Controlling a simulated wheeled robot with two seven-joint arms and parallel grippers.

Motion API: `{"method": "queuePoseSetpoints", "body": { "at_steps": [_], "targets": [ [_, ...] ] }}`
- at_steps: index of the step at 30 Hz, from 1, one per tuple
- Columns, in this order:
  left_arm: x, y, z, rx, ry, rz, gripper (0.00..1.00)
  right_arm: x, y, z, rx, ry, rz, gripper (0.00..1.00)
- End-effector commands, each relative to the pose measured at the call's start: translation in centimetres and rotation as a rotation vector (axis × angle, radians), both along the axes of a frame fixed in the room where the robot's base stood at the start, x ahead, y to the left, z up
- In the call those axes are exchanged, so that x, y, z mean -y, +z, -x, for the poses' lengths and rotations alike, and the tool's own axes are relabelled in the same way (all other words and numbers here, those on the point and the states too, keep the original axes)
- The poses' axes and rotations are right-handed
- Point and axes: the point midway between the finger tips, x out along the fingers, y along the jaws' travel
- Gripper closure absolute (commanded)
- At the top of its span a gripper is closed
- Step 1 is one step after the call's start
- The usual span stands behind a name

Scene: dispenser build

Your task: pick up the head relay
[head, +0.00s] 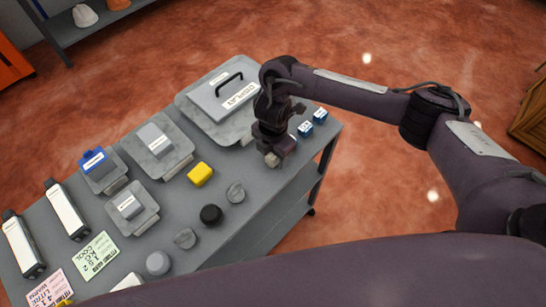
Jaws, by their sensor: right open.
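My right gripper (272,157) points down over the right part of the grey table, open, with its fingertips low near the tabletop. Two small blue blocks with pale labels, a nearer one (305,129) and a farther one (320,116), stand just right of it by the table's right edge. Their labels are too small to read, so I cannot tell which thing is the head relay. The gripper and wrist hide the tabletop behind them. My left gripper is not in view.
The table (232,253) also holds a large grey case marked DISPLAY (215,105), grey box units, a yellow block (200,174), a black knob (211,214), grey round parts, white-and-black modules and label cards. A shelf (72,32) stands at the back left.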

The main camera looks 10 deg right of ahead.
Motion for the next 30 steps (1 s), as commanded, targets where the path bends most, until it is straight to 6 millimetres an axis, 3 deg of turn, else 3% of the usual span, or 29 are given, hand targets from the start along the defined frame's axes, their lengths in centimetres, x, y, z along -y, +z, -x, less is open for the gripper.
{"method": "queuePoseSetpoints", "body": {
  "at_steps": [5, 17, 25, 30],
  "targets": [
    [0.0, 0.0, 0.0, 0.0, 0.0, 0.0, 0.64, 0.0, 0.0, 0.0, 0.001, 0.0, -0.001, 0.48],
    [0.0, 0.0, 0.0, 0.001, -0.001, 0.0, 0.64, 0.0, 0.1, 0.0, 0.001, 0.0, -0.001, 0.99],
    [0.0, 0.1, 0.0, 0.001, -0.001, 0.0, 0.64, 0.0, 0.3, -0.1, 0.002, 0.0, -0.001, 0.99],
    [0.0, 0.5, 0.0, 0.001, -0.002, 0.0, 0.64, 0.0, 1.6, -0.2, 0.005, 0.002, -0.001, 0.99]
  ]
}}
